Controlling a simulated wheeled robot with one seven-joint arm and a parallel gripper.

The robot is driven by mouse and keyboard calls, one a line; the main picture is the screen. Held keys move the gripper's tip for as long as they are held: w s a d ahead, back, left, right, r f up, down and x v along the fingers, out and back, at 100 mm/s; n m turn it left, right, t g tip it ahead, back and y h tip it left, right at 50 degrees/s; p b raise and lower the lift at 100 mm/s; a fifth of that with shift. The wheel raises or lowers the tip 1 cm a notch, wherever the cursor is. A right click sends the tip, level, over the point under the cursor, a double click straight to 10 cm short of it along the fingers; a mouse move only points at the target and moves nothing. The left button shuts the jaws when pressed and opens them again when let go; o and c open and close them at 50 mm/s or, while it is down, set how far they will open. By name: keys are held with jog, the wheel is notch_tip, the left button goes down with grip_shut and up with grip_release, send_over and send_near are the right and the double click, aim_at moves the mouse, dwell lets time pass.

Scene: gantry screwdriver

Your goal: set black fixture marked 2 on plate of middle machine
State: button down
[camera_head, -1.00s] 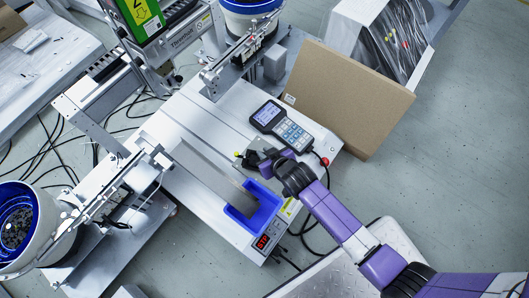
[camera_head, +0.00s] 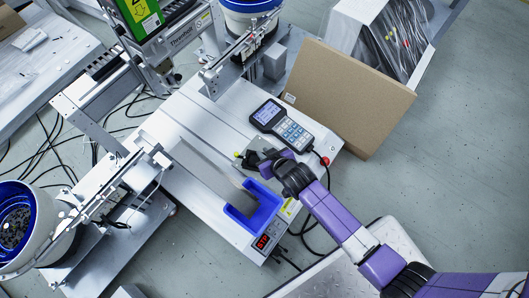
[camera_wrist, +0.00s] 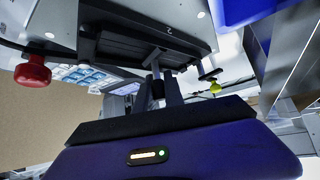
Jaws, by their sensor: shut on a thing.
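The black fixture (camera_wrist: 125,45), with a small "2" on its face, shows at the top of the wrist view. My gripper (camera_wrist: 166,88) is shut on it from below in that view. In the head view, my gripper (camera_head: 268,166) is over the right side of the middle machine's white base, left of the purple arm. It hides much of the fixture there. The middle machine's long grey metal plate (camera_head: 208,170) lies to the left of my gripper. I cannot tell whether the fixture touches the machine.
A blue holder (camera_head: 262,217) sits at the plate's front end. A keypad controller (camera_head: 282,124) lies behind my gripper, with a red button (camera_head: 325,161) to the right. A cardboard sheet (camera_head: 348,95) stands at the back right. Feeder bowls (camera_head: 22,225) stand at left and back.

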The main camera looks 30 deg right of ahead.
jog(key=shift+w+f, duration=0.1)
jog(key=c, duration=1.3)
grip_release()
jog(key=shift+c, duration=0.2)
jog(key=shift+f, duration=0.1)
jog(key=p+v, duration=0.3)
jog(key=v, duration=0.3)
jog(key=shift+s+r+p, duration=0.25)
jog(key=shift+r+p, duration=0.1)
jog(key=shift+p, duration=0.05)
jog(key=shift+s+r, duration=0.4)
jog(key=shift+s, duration=0.1)
